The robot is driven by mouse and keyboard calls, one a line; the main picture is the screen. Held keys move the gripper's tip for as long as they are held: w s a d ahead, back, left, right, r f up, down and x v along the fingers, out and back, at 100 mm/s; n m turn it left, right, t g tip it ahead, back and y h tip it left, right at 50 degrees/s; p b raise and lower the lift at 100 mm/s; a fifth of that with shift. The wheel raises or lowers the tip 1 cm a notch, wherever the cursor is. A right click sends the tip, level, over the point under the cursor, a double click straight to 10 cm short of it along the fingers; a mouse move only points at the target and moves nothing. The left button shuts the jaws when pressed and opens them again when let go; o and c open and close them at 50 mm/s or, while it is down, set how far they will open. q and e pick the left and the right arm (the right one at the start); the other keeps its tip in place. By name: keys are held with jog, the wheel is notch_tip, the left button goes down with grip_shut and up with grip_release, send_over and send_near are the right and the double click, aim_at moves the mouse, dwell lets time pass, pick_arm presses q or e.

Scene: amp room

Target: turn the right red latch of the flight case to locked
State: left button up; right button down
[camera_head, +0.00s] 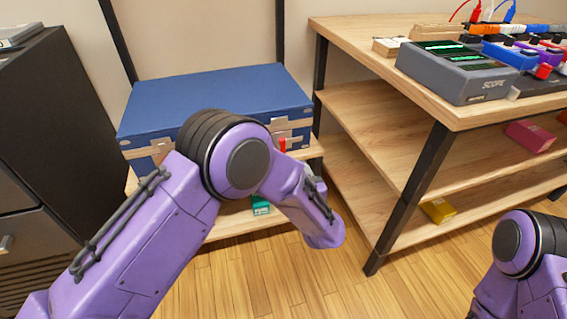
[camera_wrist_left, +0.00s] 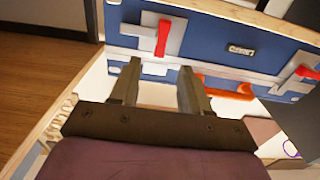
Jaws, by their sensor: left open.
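The blue flight case (camera_head: 225,95) sits closed on a low wooden shelf in the head view. One red latch (camera_head: 282,145) shows at the right of its front, just past my left arm. In the left wrist view the case front (camera_wrist_left: 210,45) crosses the top, with a red latch (camera_wrist_left: 163,38) at left, roughly upright, and another red latch (camera_wrist_left: 307,72) at right, tilted. My left gripper (camera_wrist_left: 159,68) is open, its fingertips below the left-hand latch in that picture, apparently holding nothing. The head view hides it behind my arm. My right gripper is out of view.
A wooden shelf table (camera_head: 360,95) stands right of the case, carrying a grey scope box (camera_head: 455,72) and pedals. A dark cabinet (camera_head: 55,130) stands at the left. A green box (camera_head: 260,205) is beneath the case. Wooden floor (camera_head: 290,285) is clear in front.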

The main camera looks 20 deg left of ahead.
aim_at(283, 147)
pick_arm(q)
jog(key=b+x, duration=0.2)
jog(key=x, duration=0.7)
jog(key=shift+w+a, duration=0.25)
jog(key=shift+a, duration=0.05)
grip_shut()
